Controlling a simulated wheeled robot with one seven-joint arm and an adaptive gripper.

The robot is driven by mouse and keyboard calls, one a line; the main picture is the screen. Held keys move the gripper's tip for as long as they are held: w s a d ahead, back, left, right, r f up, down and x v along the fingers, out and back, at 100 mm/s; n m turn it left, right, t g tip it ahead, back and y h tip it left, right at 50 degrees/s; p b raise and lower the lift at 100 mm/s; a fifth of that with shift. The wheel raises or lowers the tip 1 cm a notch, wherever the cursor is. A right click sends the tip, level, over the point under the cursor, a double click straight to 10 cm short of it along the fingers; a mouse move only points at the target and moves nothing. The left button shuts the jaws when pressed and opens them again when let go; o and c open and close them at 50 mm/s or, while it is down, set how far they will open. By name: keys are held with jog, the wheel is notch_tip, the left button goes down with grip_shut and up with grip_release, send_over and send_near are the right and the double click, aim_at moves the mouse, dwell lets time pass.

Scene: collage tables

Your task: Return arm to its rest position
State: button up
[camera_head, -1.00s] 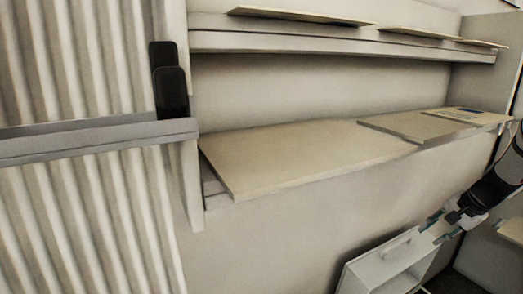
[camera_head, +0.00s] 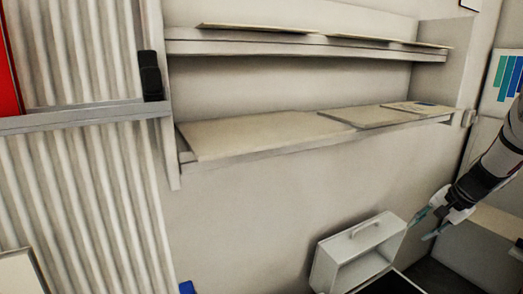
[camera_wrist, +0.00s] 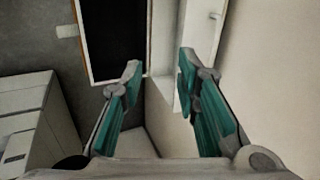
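My gripper (camera_head: 424,228) is at the right of the head view, at the end of my dark and grey arm. In the wrist view my gripper (camera_wrist: 158,85) shows two teal-padded fingers spread apart with nothing between them. The gripper is open and empty. In the head view it is just right of a white box-like piece with a handle (camera_head: 368,236); I cannot tell whether they touch.
Wall shelves (camera_head: 250,135) with flat boards run across the back. A corrugated panel (camera_head: 80,190) with a grey rail stands at left. A chart (camera_head: 506,76) hangs at right. In the wrist view a dark opening (camera_wrist: 113,38) and a pale cabinet (camera_wrist: 38,125) show.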

jog(key=s+a+r+n+g, duration=0.1)
jog(key=s+a+r+n, duration=0.1)
jog(key=s+a+r, duration=0.45)
jog(key=s+a+r+n, duration=0.2)
jog(key=a+r, duration=0.1)
jog(key=a, duration=0.6)
jog(key=s+a+r+n+g, duration=0.1)
jog(key=s+a+r+n, duration=0.1)
jog(key=s+a+r, duration=0.4)
jog(key=s+a+f+n+g+h, duration=0.1)
jog(key=s+a+n, duration=0.3)
jog(key=s, duration=0.7)
jog(key=s+a+f+n+g+h, duration=0.1)
jog(key=s+a+f+n, duration=0.3)
jog(key=s, duration=0.8)
notch_tip(320, 180, up, 22)
jog(key=a+m+t+p, duration=0.1)
jog(key=t+p, duration=0.2)
jog(key=p, duration=1.5)
jog(key=shift+a+t, duration=0.3)
jog(key=shift+w, duration=0.1)
